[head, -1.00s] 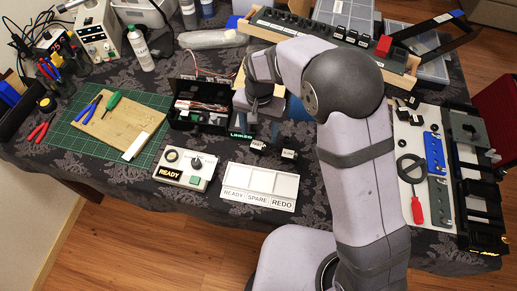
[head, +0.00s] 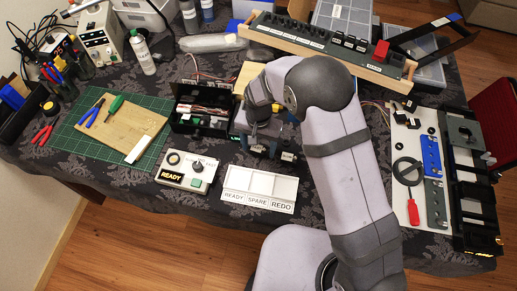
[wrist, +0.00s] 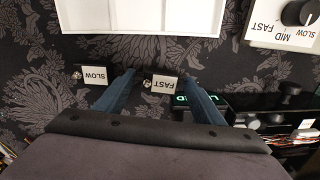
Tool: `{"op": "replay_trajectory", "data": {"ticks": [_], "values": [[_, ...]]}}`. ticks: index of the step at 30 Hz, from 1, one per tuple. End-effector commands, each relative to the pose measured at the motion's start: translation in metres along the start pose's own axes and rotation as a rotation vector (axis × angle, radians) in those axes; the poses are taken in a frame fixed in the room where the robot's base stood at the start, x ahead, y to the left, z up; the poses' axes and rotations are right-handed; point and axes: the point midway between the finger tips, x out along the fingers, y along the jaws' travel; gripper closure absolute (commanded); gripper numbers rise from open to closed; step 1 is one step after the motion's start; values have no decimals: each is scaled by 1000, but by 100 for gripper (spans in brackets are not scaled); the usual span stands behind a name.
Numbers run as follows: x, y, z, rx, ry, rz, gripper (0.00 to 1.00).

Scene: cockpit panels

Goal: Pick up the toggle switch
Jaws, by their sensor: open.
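Two small black toggle switches with white labels stand on the dark floral cloth. The FAST switch (wrist: 164,85) shows in the wrist view between my fingertips, its metal lever at its left side. The SLOW switch (wrist: 95,74) is just left of my left finger there; it also shows in the head view (head: 288,156). My gripper (wrist: 158,77) is open, its blue fingers on either side of the FAST switch. I see no clear contact. In the head view my gripper (head: 262,147) is low near the cloth and partly hides the FAST switch.
The white three-part tray (head: 262,205) marked READY, SPARE and REDO lies close in front. A white panel with a knob (head: 187,170) is left of it. An open black box (head: 202,107) with wiring stands beside my gripper. A parts rack (head: 330,45) is at the back.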

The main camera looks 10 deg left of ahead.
Motion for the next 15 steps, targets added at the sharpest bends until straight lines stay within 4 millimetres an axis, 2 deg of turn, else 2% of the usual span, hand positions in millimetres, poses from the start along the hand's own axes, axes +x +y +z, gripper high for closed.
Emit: {"op": "replay_trajectory", "data": {"ticks": [4,12,15], "values": [[10,0,0,0,-1,1,38],[12,0,0,0,1,-1,38],[12,0,0,0,1,-1,61]]}}
